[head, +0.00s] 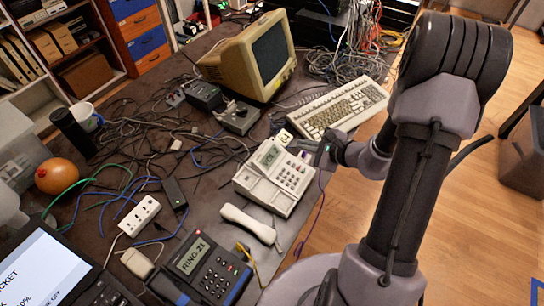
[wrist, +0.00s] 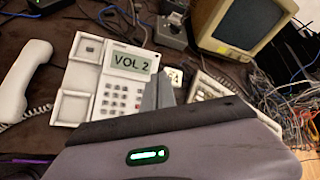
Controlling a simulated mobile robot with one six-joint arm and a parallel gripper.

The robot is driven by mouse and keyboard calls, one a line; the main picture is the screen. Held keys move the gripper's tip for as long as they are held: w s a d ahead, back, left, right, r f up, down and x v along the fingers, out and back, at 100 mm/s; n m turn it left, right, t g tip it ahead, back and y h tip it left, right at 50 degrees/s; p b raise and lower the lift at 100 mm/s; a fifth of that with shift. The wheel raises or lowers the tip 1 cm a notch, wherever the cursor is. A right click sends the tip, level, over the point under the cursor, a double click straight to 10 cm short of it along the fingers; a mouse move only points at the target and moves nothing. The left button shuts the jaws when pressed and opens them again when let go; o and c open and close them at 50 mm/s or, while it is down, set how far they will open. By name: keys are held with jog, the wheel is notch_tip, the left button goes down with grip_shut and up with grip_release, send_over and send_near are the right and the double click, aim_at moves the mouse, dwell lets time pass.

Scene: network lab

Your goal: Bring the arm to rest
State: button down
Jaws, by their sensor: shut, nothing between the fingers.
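My gripper (head: 312,150) is shut and empty. It is over the table edge by the right side of a white desk phone (head: 275,178), near the keyboard's lower end. In the wrist view my shut fingers (wrist: 158,92) stand up in front of the same phone (wrist: 84,78), at the right of its keypad. Its display reads VOL 2. I cannot tell whether the fingertips touch the phone. Its white handset (head: 249,224) lies off the cradle on the table; it also shows in the wrist view (wrist: 22,80). My arm extends over the floor at the right.
A keyboard (head: 338,107) and a beige monitor (head: 250,58) are beyond the phone. A dark phone (head: 207,272) reading RING 21 is at the front, beside a laptop (head: 45,268). Cables clutter the table. The wooden floor (head: 470,215) right of my arm is largely clear.

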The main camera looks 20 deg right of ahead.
dwell(0.4)
jog(key=s+a+r+n+g+y, duration=0.25)
jog(key=a+r+n, duration=0.25)
jog(key=a+r, duration=0.3)
jog(key=s+a+r+n+g+y, duration=0.1)
jog(key=s+a+r+n+g, duration=0.1)
jog(key=s+a+r+n, duration=0.45)
jog(key=s+a+r+n+h, duration=0.4)
jog(key=s+r+n, duration=0.3)
jog(key=s, duration=0.6)
jog(key=shift+r+h+b, duration=0.3)
jog(key=shift+r+h, duration=0.05)
jog(key=shift+h, duration=0.5)
jog(key=shift+n, duration=0.25)
